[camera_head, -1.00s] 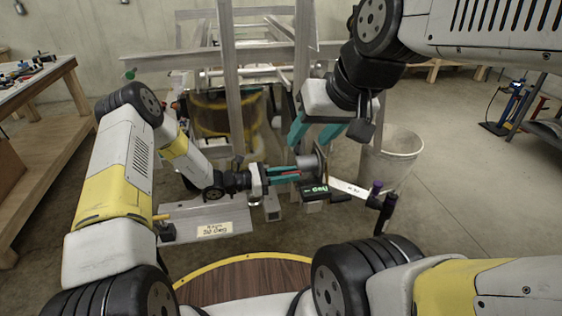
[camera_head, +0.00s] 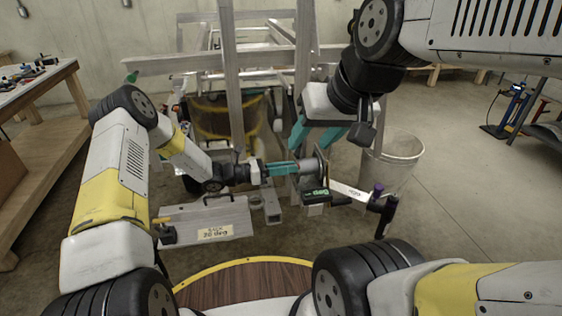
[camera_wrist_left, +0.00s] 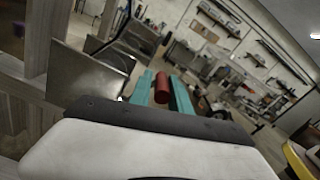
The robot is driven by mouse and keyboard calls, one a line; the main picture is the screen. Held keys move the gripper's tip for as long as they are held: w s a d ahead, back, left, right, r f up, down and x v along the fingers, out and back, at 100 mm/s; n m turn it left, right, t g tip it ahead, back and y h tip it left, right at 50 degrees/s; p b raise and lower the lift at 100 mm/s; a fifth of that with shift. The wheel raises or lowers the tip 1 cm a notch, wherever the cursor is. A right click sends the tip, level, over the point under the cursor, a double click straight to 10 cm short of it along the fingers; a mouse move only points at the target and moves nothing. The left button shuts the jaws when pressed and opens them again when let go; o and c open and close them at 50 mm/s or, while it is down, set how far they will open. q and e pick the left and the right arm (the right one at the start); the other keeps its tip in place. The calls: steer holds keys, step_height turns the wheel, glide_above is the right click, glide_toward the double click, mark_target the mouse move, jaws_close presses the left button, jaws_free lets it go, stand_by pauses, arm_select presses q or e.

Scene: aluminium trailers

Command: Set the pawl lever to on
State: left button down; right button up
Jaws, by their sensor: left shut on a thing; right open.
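In the head view, a winch (camera_head: 313,165) with a round metal side is mounted on the trailer frame. The teal fingers of my left gripper (camera_head: 282,168) are shut at its left side. In the left wrist view, a red grip (camera_wrist_left: 161,88), which appears to be the pawl lever's, sits between the fingers of my left gripper (camera_wrist_left: 163,92). The lever's on or off position cannot be read. My right gripper (camera_head: 318,130) is open above the winch, pointing down, with its teal fingers apart. My fingers hide the red grip in the head view.
A crank arm (camera_head: 350,192) with a dark handle (camera_head: 383,215) sticks out right of the winch. A small dark readout (camera_head: 315,192) sits below it. A bucket (camera_head: 395,155) stands right; open floor lies beyond.

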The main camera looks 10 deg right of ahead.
arm_select(q)
steer(key=w+n, duration=0.6)
steer(key=shift+w, duration=0.25)
stand_by(0.3)
steer(key=shift+f, duration=0.15)
steer(key=c, duration=1.3)
jaws_free()
steer(key=shift+w+d, duration=0.1)
steer(key=shift+w, duration=0.05)
steer(key=shift+r, duration=0.2)
steer(key=shift+w+n, duration=0.1)
steer(key=shift+n, duration=0.2)
